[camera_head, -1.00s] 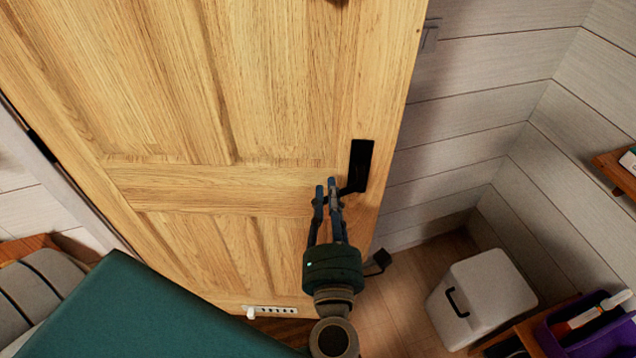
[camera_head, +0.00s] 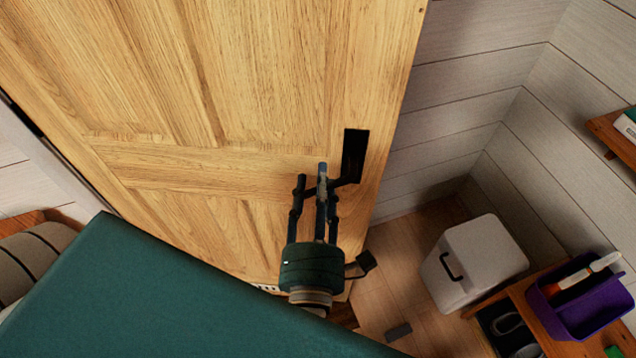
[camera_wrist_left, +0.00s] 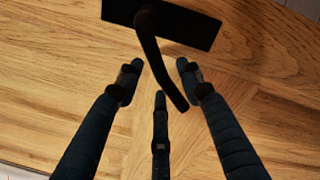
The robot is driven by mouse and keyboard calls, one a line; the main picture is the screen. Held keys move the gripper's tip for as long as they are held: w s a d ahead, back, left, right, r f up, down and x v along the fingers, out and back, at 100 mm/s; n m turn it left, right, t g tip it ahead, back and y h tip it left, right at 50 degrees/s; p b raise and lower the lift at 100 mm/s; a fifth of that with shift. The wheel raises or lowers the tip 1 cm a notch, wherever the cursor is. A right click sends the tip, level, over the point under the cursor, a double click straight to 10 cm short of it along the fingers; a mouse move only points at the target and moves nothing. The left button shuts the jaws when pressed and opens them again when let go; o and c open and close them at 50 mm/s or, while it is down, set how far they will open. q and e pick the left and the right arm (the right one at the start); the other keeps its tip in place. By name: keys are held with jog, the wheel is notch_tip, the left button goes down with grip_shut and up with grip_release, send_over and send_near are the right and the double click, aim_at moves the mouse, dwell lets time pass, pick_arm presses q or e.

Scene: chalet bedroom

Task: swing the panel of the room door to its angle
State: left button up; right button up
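The wooden room door panel (camera_head: 255,75) fills the upper left of the head view and stands at a slant to the pale plank wall. Its black handle plate (camera_head: 355,152) sits near the right edge, with a lever pointing left. My left gripper (camera_head: 316,175) is at the lever. In the left wrist view the fingers are spread around the lever (camera_wrist_left: 155,52), and its tip hangs between them. The fingers look apart from the lever, with a gap on each side. The door's lower edge is mostly hidden. My right gripper is not in view.
A large dark green flat surface (camera_head: 160,295) covers the lower left, in front of the door's lower part. A white bin (camera_head: 480,262) and a low wooden shelf with a purple container (camera_head: 590,315) stand at right. Some wooden floor (camera_head: 400,285) is clear between door and bin.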

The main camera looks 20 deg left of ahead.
pick_arm(q)
jog(key=v, duration=1.2)
